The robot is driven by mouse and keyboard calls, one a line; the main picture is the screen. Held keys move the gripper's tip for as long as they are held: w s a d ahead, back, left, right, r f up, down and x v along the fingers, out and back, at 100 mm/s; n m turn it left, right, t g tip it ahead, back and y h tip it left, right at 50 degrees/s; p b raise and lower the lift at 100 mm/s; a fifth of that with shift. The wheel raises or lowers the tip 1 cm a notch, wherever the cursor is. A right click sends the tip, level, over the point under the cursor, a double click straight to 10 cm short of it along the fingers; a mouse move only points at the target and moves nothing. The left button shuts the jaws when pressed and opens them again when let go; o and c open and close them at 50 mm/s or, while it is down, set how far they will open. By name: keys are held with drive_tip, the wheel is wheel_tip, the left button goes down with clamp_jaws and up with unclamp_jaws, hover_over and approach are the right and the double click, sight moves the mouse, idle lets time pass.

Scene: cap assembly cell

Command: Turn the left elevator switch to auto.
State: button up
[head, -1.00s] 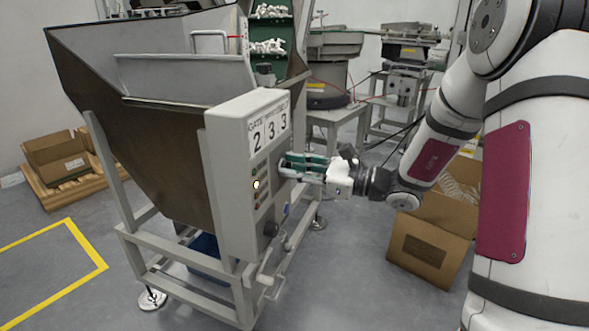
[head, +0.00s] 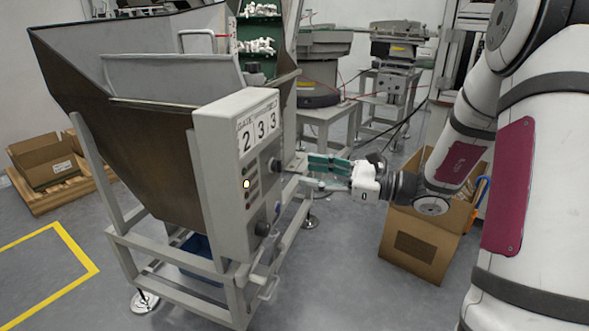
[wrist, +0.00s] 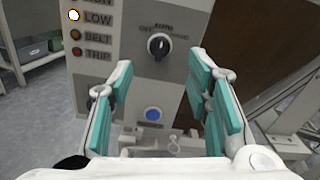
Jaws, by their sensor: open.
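The grey control box (head: 222,170) on the hopper stand carries a black rotary switch (head: 274,165) on its front. In the wrist view this switch (wrist: 159,45) has OFF at its left, AUTO above and a partly readable label at its right. A pale mark shows on the knob, but its exact setting is hard to read. My gripper (head: 306,173) is open and empty, to the right of the panel and apart from it. In the wrist view the green-padded fingers (wrist: 160,80) stand either side below the switch.
A lit LOW lamp (wrist: 74,15) sits left of the switch, and a blue button (wrist: 152,114) below it. A second black knob (head: 262,228) is lower on the panel. An open cardboard box (head: 425,235) stands on the floor below my arm.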

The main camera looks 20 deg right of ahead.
drive_tip(key=shift+v, duration=2.45)
